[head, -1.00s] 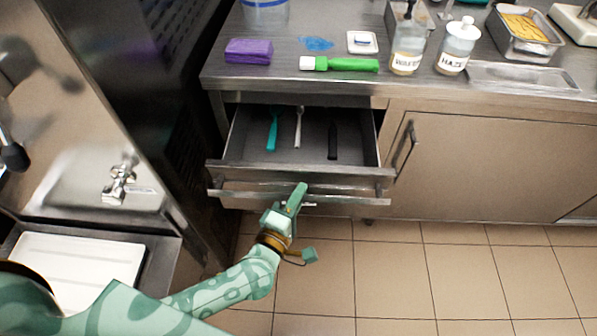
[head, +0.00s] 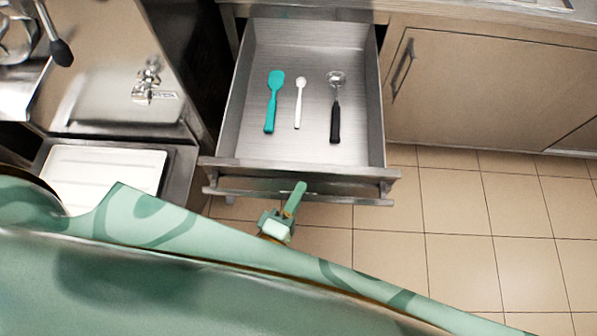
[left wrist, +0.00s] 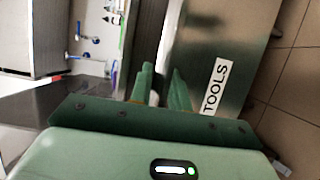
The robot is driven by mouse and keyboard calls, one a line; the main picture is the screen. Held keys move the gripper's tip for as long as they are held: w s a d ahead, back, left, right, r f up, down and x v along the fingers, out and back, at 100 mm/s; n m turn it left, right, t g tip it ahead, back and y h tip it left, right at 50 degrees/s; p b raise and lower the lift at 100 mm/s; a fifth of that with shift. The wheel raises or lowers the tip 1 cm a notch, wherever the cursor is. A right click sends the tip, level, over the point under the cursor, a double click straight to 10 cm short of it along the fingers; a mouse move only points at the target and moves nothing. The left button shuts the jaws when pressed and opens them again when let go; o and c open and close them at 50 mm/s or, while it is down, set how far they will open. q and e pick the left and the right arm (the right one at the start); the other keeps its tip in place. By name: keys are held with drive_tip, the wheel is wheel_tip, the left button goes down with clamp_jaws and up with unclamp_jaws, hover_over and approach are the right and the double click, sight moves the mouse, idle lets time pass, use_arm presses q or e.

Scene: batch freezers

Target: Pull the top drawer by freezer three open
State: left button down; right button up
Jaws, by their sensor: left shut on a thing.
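The top drawer (head: 245,120) stands far out from under the counter in the head view, its inside exposed. Its bar handle (head: 345,198) runs along the front. My left gripper (head: 295,191) is at the middle of this front, shut on the handle; its fingers partly hide the grip. In the left wrist view the fingers (left wrist: 160,80) are beside the drawer front (left wrist: 225,45), which bears a label reading TOOLS (left wrist: 215,87). My right gripper is not in view.
In the drawer lie a teal spatula (head: 272,100), a white spoon (head: 299,103) and a black-handled scoop (head: 335,108). A closed cabinet door (head: 470,80) is to the right. A machine with a tap (head: 147,82) and a white tray (head: 100,168) stands left. Tiled floor (head: 460,220) is clear.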

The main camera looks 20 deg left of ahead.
use_arm(q)
drive_tip(key=shift+s+d, duration=0.25)
drive_tip(key=shift+s, duration=0.75)
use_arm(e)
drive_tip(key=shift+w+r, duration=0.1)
use_arm(q)
drive_tip(key=c, duration=1.3)
unclamp_jaws()
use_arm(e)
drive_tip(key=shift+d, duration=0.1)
